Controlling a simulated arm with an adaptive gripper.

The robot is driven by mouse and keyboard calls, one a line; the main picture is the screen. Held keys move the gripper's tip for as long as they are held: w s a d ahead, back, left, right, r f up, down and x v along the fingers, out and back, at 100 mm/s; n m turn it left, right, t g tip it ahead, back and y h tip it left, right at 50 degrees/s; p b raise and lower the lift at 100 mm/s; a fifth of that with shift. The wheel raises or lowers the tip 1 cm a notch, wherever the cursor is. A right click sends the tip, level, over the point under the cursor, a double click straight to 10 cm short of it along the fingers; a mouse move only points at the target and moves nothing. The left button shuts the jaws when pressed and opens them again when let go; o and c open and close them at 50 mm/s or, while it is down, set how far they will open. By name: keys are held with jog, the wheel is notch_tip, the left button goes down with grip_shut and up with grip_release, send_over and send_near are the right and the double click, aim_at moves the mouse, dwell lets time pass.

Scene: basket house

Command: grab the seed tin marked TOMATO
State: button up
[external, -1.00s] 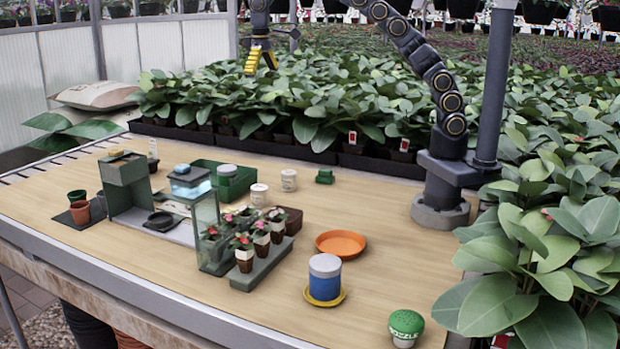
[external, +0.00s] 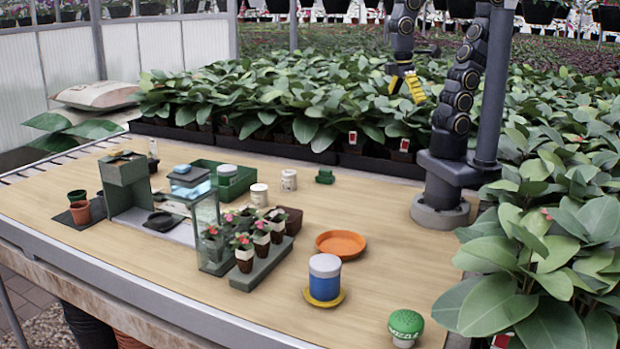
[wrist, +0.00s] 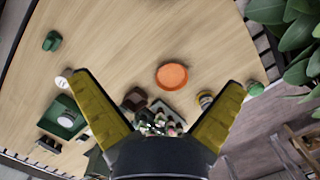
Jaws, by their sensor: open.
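Two pale tins, one white (external: 259,194) and one off-white (external: 289,179), stand on the bench right of the green crate. Another tin with a grey lid (external: 227,171) sits in the crate. A blue tin with a pale top (external: 324,277) stands on a yellow saucer. No label on any of them is readable, so I cannot tell which is TOMATO. My gripper (external: 408,86) is open and empty, high above the plants behind the bench. In the wrist view my gripper (wrist: 158,82) has its yellow fingers spread wide, and a white tin (wrist: 62,82) shows beside the left finger.
The green crate (external: 206,164), a glass case (external: 206,225), a tray of potted flowers (external: 262,266), and a brown pot (external: 292,221) crowd the middle. An orange saucer (external: 341,244) and a green domed item (external: 405,324) stand right. The back-right bench is mostly clear.

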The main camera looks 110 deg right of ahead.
jog(key=shift+s+a+f, duration=0.1)
jog(key=shift+s+f, duration=0.2)
jog(key=shift+s, duration=0.3)
jog(key=shift+s+a+f, duration=0.1)
jog(key=shift+s+f, duration=0.2)
jog(key=shift+s, duration=0.25)
jog(key=shift+c, duration=1.1)
jog(key=shift+w, duration=0.1)
